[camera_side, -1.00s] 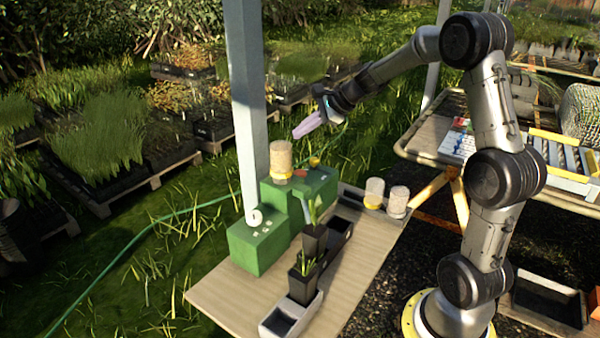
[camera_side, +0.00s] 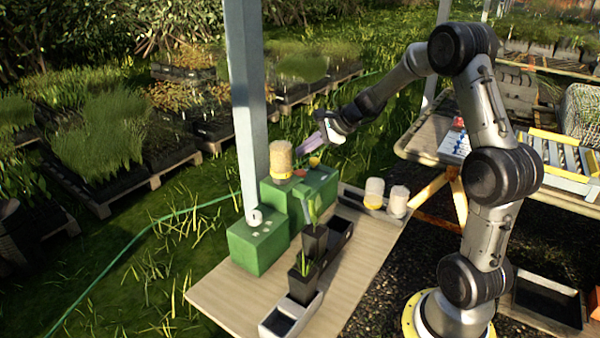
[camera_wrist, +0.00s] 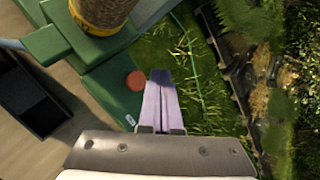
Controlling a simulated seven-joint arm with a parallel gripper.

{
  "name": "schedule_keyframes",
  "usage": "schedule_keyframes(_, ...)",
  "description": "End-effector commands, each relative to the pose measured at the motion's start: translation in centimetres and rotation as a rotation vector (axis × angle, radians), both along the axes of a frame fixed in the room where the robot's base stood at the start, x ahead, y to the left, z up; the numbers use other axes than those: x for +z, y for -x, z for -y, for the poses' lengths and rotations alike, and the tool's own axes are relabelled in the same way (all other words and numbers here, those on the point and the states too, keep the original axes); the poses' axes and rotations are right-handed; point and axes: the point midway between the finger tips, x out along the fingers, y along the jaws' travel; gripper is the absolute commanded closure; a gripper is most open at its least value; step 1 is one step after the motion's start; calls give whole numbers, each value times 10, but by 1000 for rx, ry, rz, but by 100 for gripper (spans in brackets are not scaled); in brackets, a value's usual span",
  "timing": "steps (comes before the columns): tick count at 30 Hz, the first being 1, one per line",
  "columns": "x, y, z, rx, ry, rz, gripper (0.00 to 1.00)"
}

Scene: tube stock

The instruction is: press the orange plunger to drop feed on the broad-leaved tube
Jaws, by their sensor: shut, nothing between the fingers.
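A green stepped feeder (camera_side: 262,245) stands on the wooden table with a feed jar (camera_side: 280,158) in a yellow collar on its top. The orange plunger (camera_side: 298,172) is a small round cap beside the jar; it also shows in the wrist view (camera_wrist: 135,80). My gripper (camera_side: 298,152) is shut and empty, its pale purple fingers slanting down above the plunger. A black tube (camera_side: 314,240) with a broader-leaved plant stands by the feeder's spout. A second planted tube (camera_side: 302,284) stands nearer.
The tubes stand in a grey rail (camera_side: 272,323) along the feeder. A yellow-orange ball (camera_side: 314,161) sits close behind the plunger. Two feed-filled jars (camera_side: 374,192) stand in a tray at the back right. A post (camera_side: 250,110) rises beside the feeder. The table's front left is clear.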

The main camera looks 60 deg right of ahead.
Motion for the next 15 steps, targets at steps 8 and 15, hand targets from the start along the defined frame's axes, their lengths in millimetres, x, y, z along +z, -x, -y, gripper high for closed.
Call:
schedule_keyframes(8,-27,0,0,1,0,-1,100)
schedule_keyframes(15,-33,0,0,-1,1,-1,100)
